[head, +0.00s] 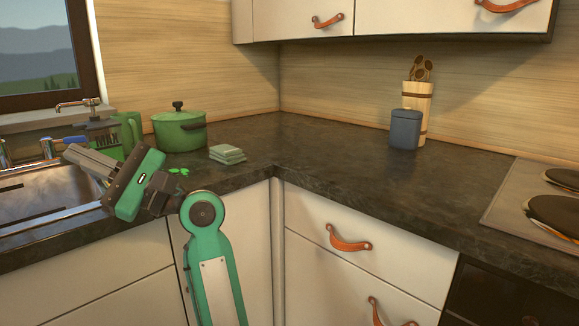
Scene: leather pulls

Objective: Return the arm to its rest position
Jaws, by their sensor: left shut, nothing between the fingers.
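My left gripper (76,153) is shut and empty. It hangs over the front right edge of the sink, with its fingers pointing left. My green and grey left arm (208,250) rises from the bottom of the picture in front of the white cabinet fronts. The gripper hides part of the sink's right rim and the counter there. My right gripper is not in the picture.
The sink (45,195) and tap (78,104) are at left. A blue canister (405,130) and utensil holder (424,102) stand farther right. The corner counter (320,150) is clear.

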